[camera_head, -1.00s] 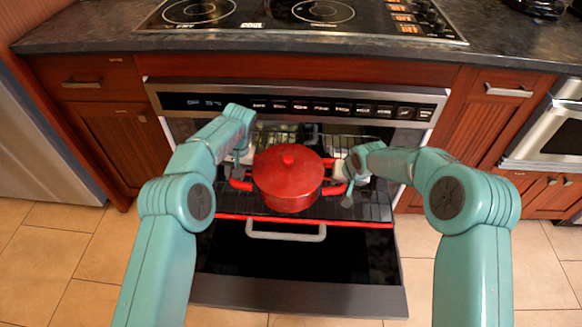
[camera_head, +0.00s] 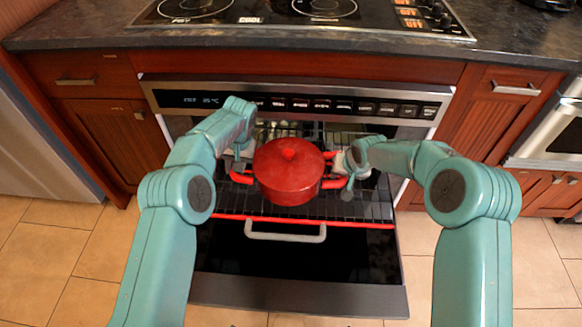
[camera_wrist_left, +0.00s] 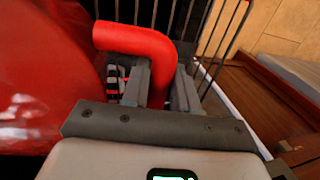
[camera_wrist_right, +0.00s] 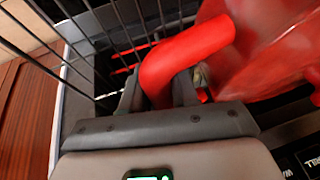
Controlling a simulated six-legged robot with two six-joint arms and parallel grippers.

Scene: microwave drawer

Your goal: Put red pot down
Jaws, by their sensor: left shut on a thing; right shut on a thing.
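The red pot (camera_head: 287,178), with its lid on, is upright between my two arms at the oven. It sits over the dark wire rack (camera_head: 345,208); I cannot tell whether it touches the rack. My left gripper (camera_wrist_left: 160,88) is shut on the pot's left red handle (camera_wrist_left: 135,40). My right gripper (camera_wrist_right: 160,92) is shut on the other red handle (camera_wrist_right: 190,55). In the head view the left gripper (camera_head: 240,172) and right gripper (camera_head: 350,175) are at either side of the pot.
The oven door (camera_head: 300,258) is open and lowered, with a light grey handle (camera_head: 285,237). A red strip (camera_head: 355,223) runs along the rack's front edge. The cooktop (camera_head: 290,12) and dark counter are above. Red-brown cabinets (camera_head: 115,135) flank the oven.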

